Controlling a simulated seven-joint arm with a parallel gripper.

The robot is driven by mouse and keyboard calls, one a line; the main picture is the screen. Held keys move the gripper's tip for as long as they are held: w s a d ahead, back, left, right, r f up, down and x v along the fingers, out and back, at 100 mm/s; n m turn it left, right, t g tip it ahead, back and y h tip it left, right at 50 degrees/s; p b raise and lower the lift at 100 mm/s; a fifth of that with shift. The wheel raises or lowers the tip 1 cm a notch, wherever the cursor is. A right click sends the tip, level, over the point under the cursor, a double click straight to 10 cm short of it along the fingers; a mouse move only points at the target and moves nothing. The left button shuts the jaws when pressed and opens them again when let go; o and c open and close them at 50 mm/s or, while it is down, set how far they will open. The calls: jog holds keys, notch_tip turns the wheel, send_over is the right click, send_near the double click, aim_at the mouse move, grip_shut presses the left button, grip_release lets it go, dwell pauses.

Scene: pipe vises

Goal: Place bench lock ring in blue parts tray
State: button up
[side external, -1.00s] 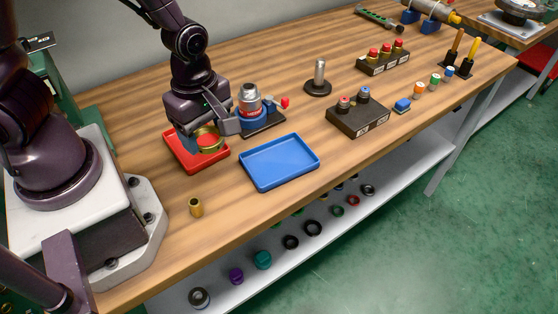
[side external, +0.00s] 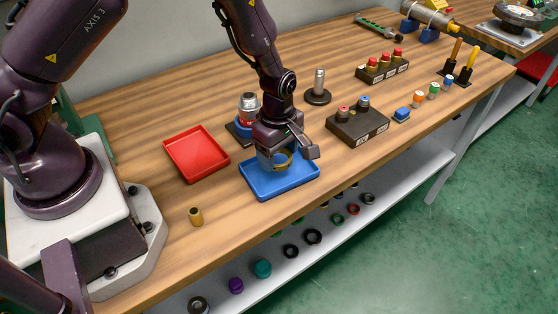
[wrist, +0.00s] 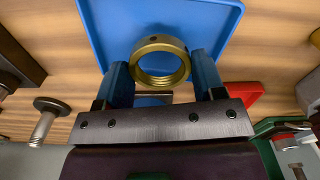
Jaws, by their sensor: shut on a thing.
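The brass-coloured lock ring (wrist: 160,42) is between the two blue fingers of my gripper (wrist: 163,72) in the wrist view. In the side view my gripper (side external: 274,163) is over the blue parts tray (side external: 256,188), shut on the ring (side external: 284,160). The blue tray also fills the upper middle of the wrist view (wrist: 105,25). The ring is inside the tray's outline; I cannot tell whether it touches the tray floor. The fingers partly hide the ring in the side view.
An empty red tray (side external: 196,155) lies left of the blue one. A vise with a grey-topped fitting (side external: 247,103) stands behind. A dark block with buttons (side external: 357,125) is to the right.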

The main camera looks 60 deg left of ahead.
aim_at(279, 163)
jog(key=shift+w+f, duration=0.15)
jog(key=shift+f, duration=1.5)
jog(key=shift+f, duration=0.1)
jog(key=o, duration=1)
